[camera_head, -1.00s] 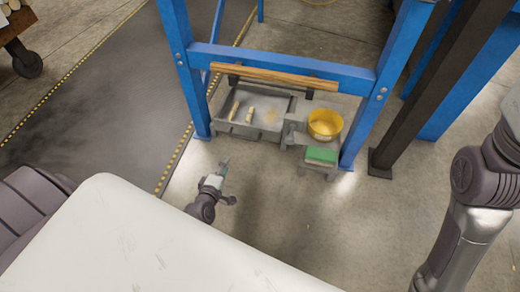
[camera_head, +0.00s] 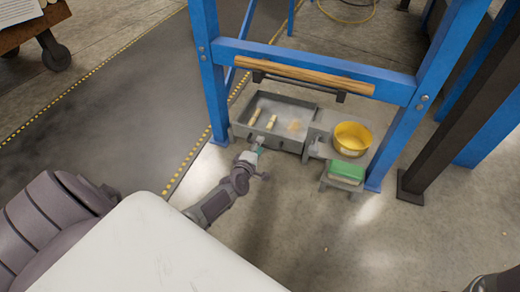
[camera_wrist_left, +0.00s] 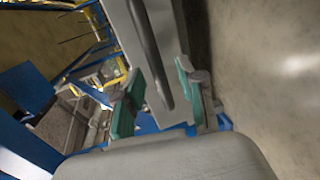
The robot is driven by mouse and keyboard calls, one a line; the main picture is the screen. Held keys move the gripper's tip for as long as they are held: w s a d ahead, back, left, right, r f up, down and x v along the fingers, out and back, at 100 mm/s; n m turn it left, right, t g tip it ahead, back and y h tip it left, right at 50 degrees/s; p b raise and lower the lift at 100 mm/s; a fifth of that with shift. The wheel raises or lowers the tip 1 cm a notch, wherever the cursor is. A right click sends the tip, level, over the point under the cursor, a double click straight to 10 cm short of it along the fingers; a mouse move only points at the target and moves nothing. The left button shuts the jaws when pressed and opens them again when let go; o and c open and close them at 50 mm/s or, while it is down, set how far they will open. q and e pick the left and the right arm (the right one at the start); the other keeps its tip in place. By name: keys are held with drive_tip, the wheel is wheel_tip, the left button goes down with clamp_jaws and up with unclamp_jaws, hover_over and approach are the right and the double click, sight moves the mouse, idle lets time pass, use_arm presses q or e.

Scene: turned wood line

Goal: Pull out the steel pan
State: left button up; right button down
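The steel pan (camera_head: 290,108) is a shallow grey tray on the floor under the blue frame, with two pale wooden pieces (camera_head: 271,121) inside. My left gripper (camera_head: 259,149) is low at the pan's front wall. In the left wrist view, its teal-padded fingers (camera_wrist_left: 157,98) stand apart, with a dark bar handle (camera_wrist_left: 149,48) running between them in front of a grey panel of the pan (camera_wrist_left: 176,75). I cannot see either pad pressing on the bar. In the head view the gripper hides part of the pan's front. My right gripper is out of view.
A yellow bowl (camera_head: 352,139) and a green block (camera_head: 346,172) rest on grey supports right of the pan. Blue posts (camera_head: 212,85) and a wooden-topped rail (camera_head: 308,73) frame the space above. The floor (camera_head: 300,220) in front is clear.

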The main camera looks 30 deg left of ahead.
use_arm(q)
drive_tip(key=shift+w+a+f, duration=0.15)
drive_tip(key=shift+w, duration=0.55)
clamp_jaws()
